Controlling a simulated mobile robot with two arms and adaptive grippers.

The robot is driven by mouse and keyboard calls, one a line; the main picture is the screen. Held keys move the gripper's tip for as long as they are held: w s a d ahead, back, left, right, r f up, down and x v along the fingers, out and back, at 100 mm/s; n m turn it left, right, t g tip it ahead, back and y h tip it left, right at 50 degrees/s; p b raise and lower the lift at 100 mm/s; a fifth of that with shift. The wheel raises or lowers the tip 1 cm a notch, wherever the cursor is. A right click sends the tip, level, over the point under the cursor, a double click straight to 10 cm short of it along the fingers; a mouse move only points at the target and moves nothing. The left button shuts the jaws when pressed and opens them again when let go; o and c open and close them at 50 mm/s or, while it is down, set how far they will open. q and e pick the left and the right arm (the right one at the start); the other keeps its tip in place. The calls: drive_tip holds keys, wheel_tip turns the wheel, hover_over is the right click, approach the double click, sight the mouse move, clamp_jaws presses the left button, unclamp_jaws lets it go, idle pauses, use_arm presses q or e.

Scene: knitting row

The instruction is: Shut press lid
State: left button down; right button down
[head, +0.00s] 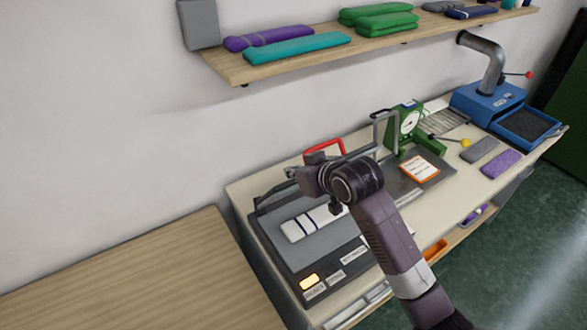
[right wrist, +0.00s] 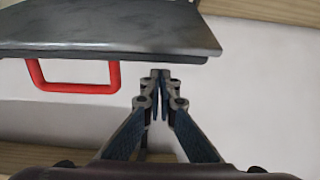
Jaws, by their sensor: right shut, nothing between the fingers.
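The press (head: 305,262) sits on the cream worktop, with a grey bed, a dark front panel and a lit orange button. A folded white cloth with dark stripes (head: 305,225) lies on its bed. Its lid is raised and partly hidden behind my right arm in the head view. The lid's red handle (head: 325,146) shows just behind my right gripper (head: 294,174). The gripper is shut, empty and apart from the handle. My left gripper is out of view.
A green dial scale (head: 405,130) and a blue machine with a pipe (head: 490,95) stand further right. A wooden shelf (head: 235,72) with folded knitwear hangs above. A bare wooden table (head: 130,275) is at left.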

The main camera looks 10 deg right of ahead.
drive_tip(key=shift+s+d+f, duration=0.1)
drive_tip(key=shift+s, duration=0.15)
drive_tip(key=shift+w+f, duration=0.1)
